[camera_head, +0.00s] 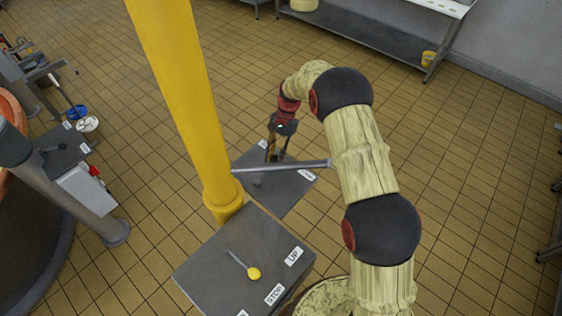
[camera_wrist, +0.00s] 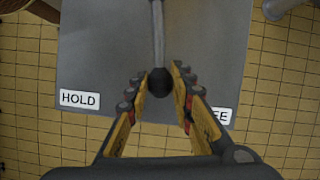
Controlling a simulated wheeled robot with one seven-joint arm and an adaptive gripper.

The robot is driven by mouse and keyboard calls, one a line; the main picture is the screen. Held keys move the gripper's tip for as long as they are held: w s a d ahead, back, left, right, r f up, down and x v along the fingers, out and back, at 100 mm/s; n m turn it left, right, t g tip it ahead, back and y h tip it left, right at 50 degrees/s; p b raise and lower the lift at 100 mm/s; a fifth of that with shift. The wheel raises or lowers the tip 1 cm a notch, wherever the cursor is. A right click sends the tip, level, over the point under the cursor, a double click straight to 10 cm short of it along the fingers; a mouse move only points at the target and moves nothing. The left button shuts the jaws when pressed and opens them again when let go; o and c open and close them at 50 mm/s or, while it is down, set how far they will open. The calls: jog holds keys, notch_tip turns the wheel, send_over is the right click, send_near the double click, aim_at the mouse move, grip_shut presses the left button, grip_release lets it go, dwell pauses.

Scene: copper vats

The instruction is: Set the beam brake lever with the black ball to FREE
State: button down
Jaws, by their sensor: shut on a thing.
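The beam brake lever is a grey rod (camera_wrist: 158,35) ending in a black ball (camera_wrist: 159,82), over a dark grey plate (camera_wrist: 105,55). The plate also shows in the head view (camera_head: 290,197). The wrist view shows a HOLD label (camera_wrist: 80,100) at the plate's left corner and a FREE label (camera_wrist: 219,116) at the right, partly hidden by a finger. The ball lies between the two labels. My gripper (camera_wrist: 160,78) is shut on the black ball, one finger on each side. In the head view my gripper (camera_head: 275,152) reaches down over the plate, and the ball is hidden.
A yellow post (camera_head: 185,95) stands left of the plate, with a grey bar (camera_head: 285,166) sticking out across it. A nearer plate (camera_head: 215,270) carries a yellow-ball lever (camera_head: 253,273) and UP and STOP labels. Open tiled floor lies to the right.

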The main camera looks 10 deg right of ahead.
jog(key=w+a+n, duration=0.1)
jog(key=a+n, duration=0.1)
jog(key=shift+w+a+n+h, duration=0.25)
jog(key=shift+w+n+h, duration=0.05)
jog(key=shift+w+h, duration=0.1)
jog(key=shift+w+a+n+g+h+b, duration=0.15)
jog(key=shift+w+a+n+g+h, duration=0.1)
jog(key=shift+a+n, duration=0.4)
jog(key=shift+w+a+n+g+h+b, duration=0.15)
jog(key=shift+w+a+n+h, duration=0.1)
jog(key=shift+a+n, duration=0.4)
jog(key=c, duration=1.6)
grip_release()
jog(key=shift+s, duration=0.1)
jog(key=shift+o, duration=0.3)
jog(key=v, duration=1.2)
